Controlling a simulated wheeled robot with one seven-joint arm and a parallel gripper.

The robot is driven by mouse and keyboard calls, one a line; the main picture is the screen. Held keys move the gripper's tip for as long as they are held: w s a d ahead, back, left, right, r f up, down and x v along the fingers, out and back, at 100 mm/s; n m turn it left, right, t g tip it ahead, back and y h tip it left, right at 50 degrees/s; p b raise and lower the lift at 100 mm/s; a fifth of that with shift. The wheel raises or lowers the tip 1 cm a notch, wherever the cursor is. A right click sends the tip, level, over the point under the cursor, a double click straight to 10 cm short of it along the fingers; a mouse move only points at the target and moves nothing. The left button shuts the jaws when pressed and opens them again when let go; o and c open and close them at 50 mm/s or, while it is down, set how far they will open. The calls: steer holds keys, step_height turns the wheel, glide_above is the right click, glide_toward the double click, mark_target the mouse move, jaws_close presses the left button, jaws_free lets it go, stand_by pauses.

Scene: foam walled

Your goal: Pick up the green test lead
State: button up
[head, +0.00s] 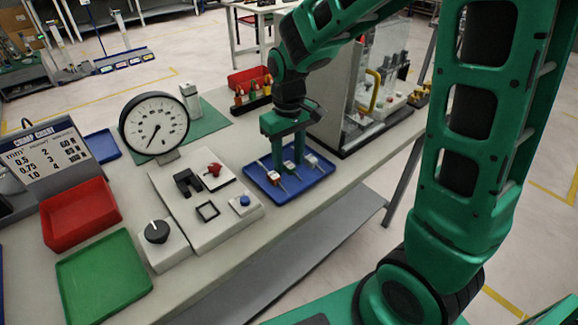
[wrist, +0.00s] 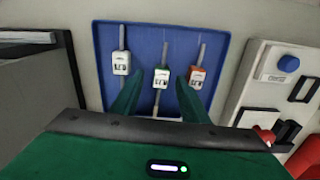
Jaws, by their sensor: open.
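A blue tray (head: 312,181) lies on the bench, and it also shows in the wrist view (wrist: 220,48). Three test leads lie in it, each a thin metal rod with a small block. The green test lead (head: 290,168) is the middle one, and its green-marked block shows in the wrist view (wrist: 161,78). The red one (wrist: 197,77) is to its right there, the white one (wrist: 121,63) to its left. My gripper (head: 289,160) points down over the tray. In the wrist view its open fingers (wrist: 159,88) stand either side of the green lead; contact is not visible.
A clear-walled cabinet (head: 385,62) stands close to the right of my gripper. A panel with a red part and blue button (head: 243,202) lies left of the tray. A round gauge (head: 154,127) and a red bin with bottles (head: 249,88) stand behind.

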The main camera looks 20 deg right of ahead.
jaws_close()
